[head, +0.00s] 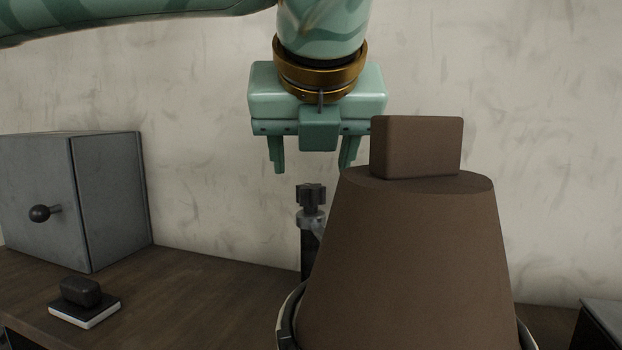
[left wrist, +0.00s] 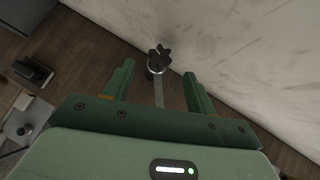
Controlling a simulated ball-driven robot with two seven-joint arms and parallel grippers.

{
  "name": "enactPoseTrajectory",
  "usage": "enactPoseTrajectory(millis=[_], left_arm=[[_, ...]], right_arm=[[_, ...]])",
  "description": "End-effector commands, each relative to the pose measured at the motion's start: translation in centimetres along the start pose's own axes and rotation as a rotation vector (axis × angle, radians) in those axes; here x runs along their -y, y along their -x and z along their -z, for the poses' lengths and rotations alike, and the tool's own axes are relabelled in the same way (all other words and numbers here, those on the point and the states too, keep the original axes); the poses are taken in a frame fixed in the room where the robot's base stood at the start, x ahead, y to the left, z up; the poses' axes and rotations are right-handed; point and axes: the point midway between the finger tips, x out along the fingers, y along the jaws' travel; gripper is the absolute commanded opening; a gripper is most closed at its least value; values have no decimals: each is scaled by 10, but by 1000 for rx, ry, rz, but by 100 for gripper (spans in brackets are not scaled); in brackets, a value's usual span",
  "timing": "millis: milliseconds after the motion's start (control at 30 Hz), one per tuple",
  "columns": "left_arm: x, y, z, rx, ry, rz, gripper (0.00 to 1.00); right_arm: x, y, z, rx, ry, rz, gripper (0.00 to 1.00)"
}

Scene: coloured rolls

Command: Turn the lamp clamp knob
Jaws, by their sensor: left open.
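My left gripper (head: 312,168) points down, open and empty, a little above the knob in the head view. It also shows in the left wrist view (left wrist: 159,74), with a finger on each side of the gap. I see no contact between fingers and knob. The lower clamp is partly hidden. My right gripper is not in view.
A brown tapered shape (head: 410,250) with a block on top, which I cannot identify, covers the right foreground. A grey cabinet (head: 105,195) with a round dark handle stands at left. A dark rounded object (head: 80,291) rests on a white-edged slab (head: 88,316). The wall is close behind.

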Motion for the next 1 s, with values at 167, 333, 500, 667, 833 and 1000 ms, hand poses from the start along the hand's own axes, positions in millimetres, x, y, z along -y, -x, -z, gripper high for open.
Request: enactPoseTrajectory(millis=[167,333,500,667,833,1000], left_arm=[[0,-39,-2,-4,0,-1,56],[0,-63,-2,-1,0,0,56],[0,-72,0,0,1,0,56],[0,-73,0,0,1,0,56],[0,-73,0,0,1,0,28],[0,-73,0,0,1,1,12]], right_arm=[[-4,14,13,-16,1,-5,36],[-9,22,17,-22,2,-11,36],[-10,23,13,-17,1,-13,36],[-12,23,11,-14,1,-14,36],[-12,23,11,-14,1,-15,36],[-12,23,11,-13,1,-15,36]])
